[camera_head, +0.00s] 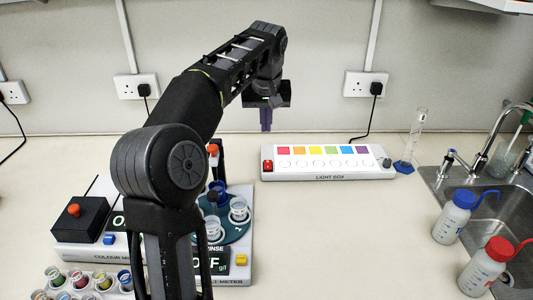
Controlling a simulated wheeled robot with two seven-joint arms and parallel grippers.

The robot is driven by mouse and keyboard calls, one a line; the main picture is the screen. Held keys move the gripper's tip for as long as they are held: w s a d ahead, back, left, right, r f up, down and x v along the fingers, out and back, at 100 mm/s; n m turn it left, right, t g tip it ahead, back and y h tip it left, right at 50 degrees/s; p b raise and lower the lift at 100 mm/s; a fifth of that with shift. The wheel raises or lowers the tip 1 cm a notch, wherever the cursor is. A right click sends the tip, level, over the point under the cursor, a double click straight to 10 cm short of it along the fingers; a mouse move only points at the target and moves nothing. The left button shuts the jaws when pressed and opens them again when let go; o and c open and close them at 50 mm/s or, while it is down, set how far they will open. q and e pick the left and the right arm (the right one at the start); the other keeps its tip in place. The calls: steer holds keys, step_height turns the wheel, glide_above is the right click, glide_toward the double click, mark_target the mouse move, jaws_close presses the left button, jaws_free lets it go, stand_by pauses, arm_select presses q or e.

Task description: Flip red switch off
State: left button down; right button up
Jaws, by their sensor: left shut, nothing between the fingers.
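The light box (328,173) is a long white unit at the back of the bench, with a row of coloured squares on top. A red switch (267,166) sits at its left end. My left gripper (266,126) is shut and empty, pointing down in the air above and behind the light box's left end in the picture. The fingers look apart from the switch. Whether the switch is on or off is too small to tell. My right gripper does not show.
My left arm hides part of the meters. The colour meter (72,250) and its dark box (80,218) stand at left. A glass cylinder (411,140), wash bottles (454,216) and a sink (500,200) are at right. The bench (340,245) before the light box is clear.

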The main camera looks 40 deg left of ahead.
mark_target(266, 161)
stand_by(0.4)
arm_select(q)
steer(key=x, duration=0.9)
steer(key=p+x, duration=0.1)
steer(key=x, duration=0.3)
steer(key=shift+s+d+f, duration=0.2)
steer(key=shift+d+f, duration=0.05)
steer(key=shift+f, duration=0.2)
steer(key=shift+f, duration=0.1)
